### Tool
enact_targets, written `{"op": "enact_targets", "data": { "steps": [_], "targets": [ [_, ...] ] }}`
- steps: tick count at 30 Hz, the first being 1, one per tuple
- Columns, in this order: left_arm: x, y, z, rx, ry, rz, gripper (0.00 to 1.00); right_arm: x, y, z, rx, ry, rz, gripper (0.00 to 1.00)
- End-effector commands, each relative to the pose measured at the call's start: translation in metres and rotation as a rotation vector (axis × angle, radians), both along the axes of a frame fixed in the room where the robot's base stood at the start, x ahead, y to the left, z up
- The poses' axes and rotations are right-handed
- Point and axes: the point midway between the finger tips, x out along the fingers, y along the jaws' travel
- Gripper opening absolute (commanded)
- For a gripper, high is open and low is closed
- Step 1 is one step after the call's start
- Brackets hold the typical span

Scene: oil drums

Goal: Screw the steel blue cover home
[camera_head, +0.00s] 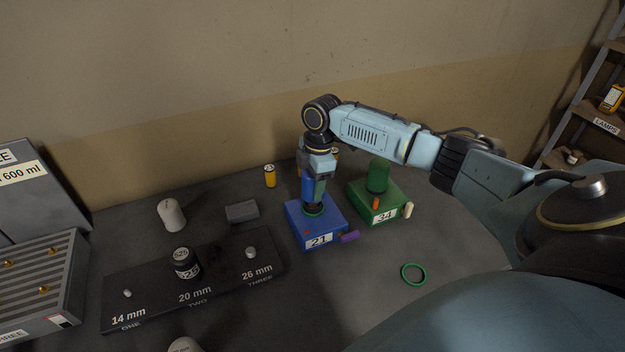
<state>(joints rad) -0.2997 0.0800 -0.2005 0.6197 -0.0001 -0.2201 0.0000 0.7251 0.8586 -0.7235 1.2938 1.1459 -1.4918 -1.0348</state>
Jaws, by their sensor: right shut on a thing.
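My right arm reaches in from the right, and its gripper (314,194) points down over the blue block (318,239) labelled 21. The gripper is shut on a steel blue cover (308,187), which is mostly hidden by the fingers. My left gripper is not in view.
Close right stands a green block (388,213) labelled 34 with a green cover (378,176). A loose green ring (413,274) lies at the front right. A black gauge board (220,285) lies left; yellow cylinders (270,176) stand behind.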

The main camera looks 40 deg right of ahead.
Motion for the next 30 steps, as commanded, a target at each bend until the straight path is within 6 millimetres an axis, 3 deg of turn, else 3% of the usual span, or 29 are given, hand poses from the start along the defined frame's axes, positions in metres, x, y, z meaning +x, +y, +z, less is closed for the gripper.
{"op": "enact_targets", "data": {
  "steps": [12,30],
  "targets": [
    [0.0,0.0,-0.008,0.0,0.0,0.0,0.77,0.0,0.0,-0.017,0.0,-0.001,0.001,0.29],
    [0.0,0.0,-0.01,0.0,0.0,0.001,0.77,0.0,0.0,-0.022,0.0,-0.001,0.0,0.29]
  ]
}}
